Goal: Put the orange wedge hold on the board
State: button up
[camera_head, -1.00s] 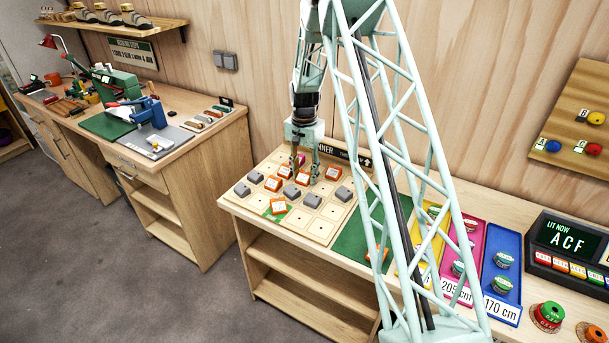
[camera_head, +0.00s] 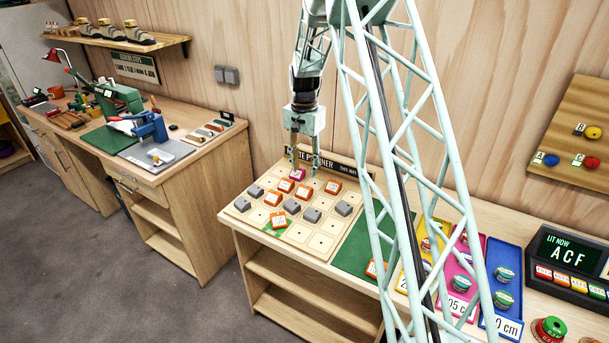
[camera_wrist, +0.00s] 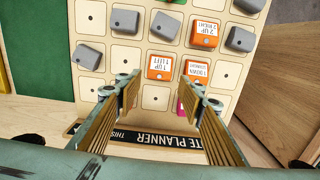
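My gripper (camera_head: 303,165) is open and empty, its two fingers apart above the back of the route planner board (camera_head: 314,242). In the wrist view, the fingers (camera_wrist: 163,92) frame a bare board square. One orange tile (camera_wrist: 160,67) lies just beyond the fingertips; a second orange tile (camera_wrist: 197,71) is beside it, partly behind the right finger. Several orange pieces are on the board, including one on a green square (camera_head: 278,220). Another orange piece (camera_head: 375,268) is on the green mat, partly hidden by my column. I cannot tell which orange piece is the wedge hold.
Several grey blocks (camera_head: 312,215) and a pink piece (camera_head: 298,174) are on the board. The green mat (camera_head: 358,247) and coloured trays, including a blue one (camera_head: 507,262), lie to its right. A wooden wall stands close behind.

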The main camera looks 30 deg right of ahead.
jog(key=shift+r, duration=0.85)
jog(key=shift+r, duration=0.1)
jog(key=s+a+r+n+t, duration=0.1)
jog(key=s+a+r+n, duration=0.1)
jog(key=s+a+r, duration=0.6)
jog(key=s+a+r+n, duration=0.2)
jog(key=s+r, duration=0.5)
jog(key=r, duration=0.4)
jog(key=s+a+r+n+t, duration=0.1)
jog(key=s+a+r+n, duration=0.1)
jog(key=s+a+r, duration=0.6)
jog(key=s+a+r+n, duration=0.1)
jog(key=s+a+n, duration=0.1)
jog(key=s, duration=0.8)
jog(key=s+a+r+n+t, duration=0.1)
jog(key=s+a+r+n, duration=0.1)
jog(key=s, duration=0.9)
jog(key=s+a+r+n, duration=0.1)
jog(key=s+a+r, duration=0.1)
jog(key=s, duration=0.9)
jog(key=shift+s+r+n+t, duration=0.15)
jog(key=shift+s+n+t, duration=0.05)
jog(key=shift+n+t, duration=0.2)
